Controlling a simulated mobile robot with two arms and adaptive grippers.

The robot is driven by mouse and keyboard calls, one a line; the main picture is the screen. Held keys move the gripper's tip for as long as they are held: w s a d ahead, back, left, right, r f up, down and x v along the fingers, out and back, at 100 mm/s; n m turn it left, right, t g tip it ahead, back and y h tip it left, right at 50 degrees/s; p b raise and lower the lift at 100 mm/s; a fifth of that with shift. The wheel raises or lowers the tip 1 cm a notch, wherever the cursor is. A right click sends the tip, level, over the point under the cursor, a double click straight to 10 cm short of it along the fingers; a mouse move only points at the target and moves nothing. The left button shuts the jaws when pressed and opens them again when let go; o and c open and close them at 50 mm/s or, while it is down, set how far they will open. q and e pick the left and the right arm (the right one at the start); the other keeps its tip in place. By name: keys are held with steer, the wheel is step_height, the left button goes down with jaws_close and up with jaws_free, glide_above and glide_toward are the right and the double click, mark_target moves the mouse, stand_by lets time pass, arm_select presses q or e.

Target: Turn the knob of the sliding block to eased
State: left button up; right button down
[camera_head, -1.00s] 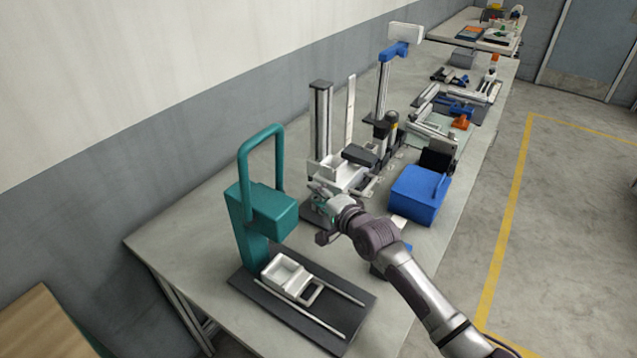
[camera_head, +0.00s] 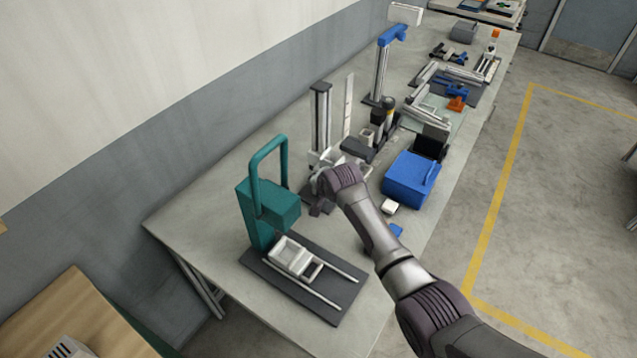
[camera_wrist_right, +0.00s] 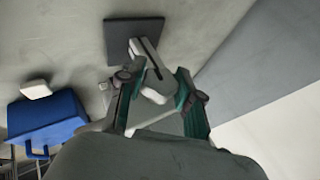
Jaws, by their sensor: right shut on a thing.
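The slide stand has a grey column (camera_head: 321,118) on a dark base, near the middle of the bench in the head view. Its sliding block is low on the column and mostly hidden by my right wrist. In the right wrist view the column (camera_wrist_right: 149,54) rises from its dark base plate (camera_wrist_right: 120,40). My right gripper (camera_wrist_right: 157,88) is shut on the pale knob (camera_wrist_right: 154,96) of the sliding block, between teal-edged fingers. The knob's setting and any marks are not readable. My left gripper is not in view.
A teal press (camera_head: 262,215) with a dark base and rails stands left of my arm. A blue box (camera_head: 410,180) and a small white block (camera_head: 389,206) lie to the right. Another stand with a blue arm (camera_head: 390,36) is behind. Bare bench lies at front left.

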steer(key=shift+f, duration=0.1)
stand_by(0.4)
steer(key=c, duration=0.7)
jaws_free()
steer(key=shift+c, duration=0.2)
steer(key=v, duration=1.2)
steer(key=shift+a, duration=0.15)
